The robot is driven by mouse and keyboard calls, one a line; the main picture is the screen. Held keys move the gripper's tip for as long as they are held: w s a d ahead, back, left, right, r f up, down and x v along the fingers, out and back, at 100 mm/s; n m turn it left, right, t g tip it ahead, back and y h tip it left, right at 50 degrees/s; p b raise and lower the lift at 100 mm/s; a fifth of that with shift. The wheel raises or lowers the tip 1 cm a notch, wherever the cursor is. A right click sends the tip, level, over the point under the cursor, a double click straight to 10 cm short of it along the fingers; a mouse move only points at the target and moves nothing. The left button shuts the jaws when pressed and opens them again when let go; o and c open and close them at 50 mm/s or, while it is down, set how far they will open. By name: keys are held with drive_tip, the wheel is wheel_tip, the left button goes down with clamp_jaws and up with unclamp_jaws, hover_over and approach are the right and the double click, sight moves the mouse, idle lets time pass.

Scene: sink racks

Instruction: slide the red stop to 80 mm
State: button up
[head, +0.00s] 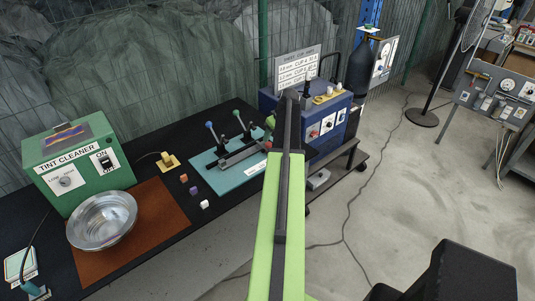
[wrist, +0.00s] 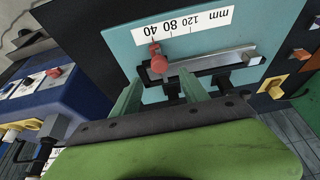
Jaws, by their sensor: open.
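The red stop (wrist: 158,64) sits on a grey metal rail (wrist: 215,64) on a teal board (wrist: 270,25). A white mm scale (wrist: 215,27) with marks 40, 80 and 120 runs along the rail, upside down in the wrist view. The stop's upper end is beside the 40 mark. My gripper (wrist: 160,82) is open, with one green finger on each side of the stop in the picture; I cannot tell whether either touches it.
Levers with blue (head: 209,124) and green knobs stand on the board. A blue machine (head: 325,120) is right of it. Small blocks (head: 194,190), a metal bowl (head: 102,220) and a green tint cleaner (head: 78,165) are left. Open floor lies right of my arm.

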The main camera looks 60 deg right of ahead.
sight(268, 143)
drive_tip(key=b+x, duration=0.6)
drive_tip(key=x, duration=0.2)
drive_tip(key=shift+r, duration=0.1)
clamp_jaws()
drive_tip(key=shift+a, duration=0.1)
idle(0.9)
